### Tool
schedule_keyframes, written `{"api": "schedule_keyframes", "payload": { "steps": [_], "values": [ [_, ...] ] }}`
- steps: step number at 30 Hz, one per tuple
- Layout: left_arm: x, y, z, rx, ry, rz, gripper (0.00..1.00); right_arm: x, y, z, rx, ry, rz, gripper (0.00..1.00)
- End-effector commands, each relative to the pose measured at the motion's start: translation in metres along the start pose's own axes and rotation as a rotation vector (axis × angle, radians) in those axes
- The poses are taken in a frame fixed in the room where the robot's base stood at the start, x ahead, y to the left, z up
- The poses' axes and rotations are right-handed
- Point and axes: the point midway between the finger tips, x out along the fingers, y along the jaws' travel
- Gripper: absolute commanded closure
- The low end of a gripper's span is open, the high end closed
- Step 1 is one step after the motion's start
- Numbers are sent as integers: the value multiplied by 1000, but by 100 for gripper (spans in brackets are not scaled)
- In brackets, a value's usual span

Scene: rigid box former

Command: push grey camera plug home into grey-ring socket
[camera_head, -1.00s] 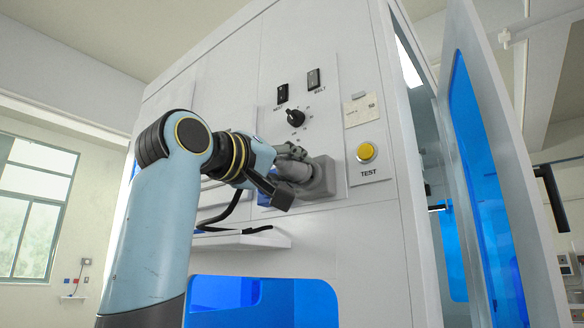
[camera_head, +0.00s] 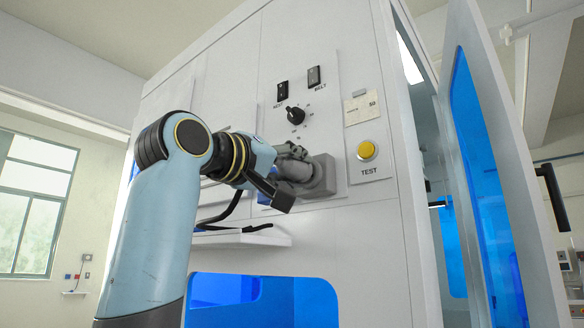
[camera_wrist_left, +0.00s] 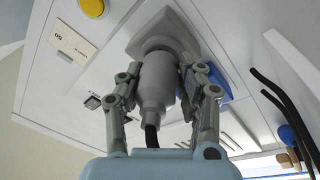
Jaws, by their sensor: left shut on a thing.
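The grey camera plug (camera_wrist_left: 157,85) is a grey cylinder with a black cable at its rear end. My left gripper (camera_head: 293,165) is shut on it, with one finger on each side in the left wrist view (camera_wrist_left: 158,82). The plug's front end meets the grey socket housing (camera_head: 322,178) on the machine's panel; the housing also shows in the left wrist view (camera_wrist_left: 180,35). The plug lines up with the socket. The joint between them is partly hidden, so I cannot tell how deep the plug sits. My right gripper is not in view.
A yellow TEST button (camera_head: 367,151) is right of the socket. A black rotary knob (camera_head: 295,117) and two rocker switches are above. A blue part (camera_wrist_left: 215,84) is beside the socket. A shelf (camera_head: 240,240) juts out below. An open door (camera_head: 500,150) stands at right.

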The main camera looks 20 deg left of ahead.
Motion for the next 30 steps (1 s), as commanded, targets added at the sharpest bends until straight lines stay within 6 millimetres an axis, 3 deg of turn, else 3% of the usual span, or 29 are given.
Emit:
{"api": "schedule_keyframes", "payload": {
  "steps": [14, 15, 18, 21, 30],
  "values": [
    [5, -1, 1, 0, 0, 0, 100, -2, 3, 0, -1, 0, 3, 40],
    [5, -1, 1, 0, 0, 0, 60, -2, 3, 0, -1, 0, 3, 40],
    [5, -1, 1, 0, 0, 0, 47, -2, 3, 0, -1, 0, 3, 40],
    [5, -1, 1, 0, 0, 0, 36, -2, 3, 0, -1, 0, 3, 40],
    [3, 0, 0, 1, 0, -1, 36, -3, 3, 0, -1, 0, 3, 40]
  ]
}}
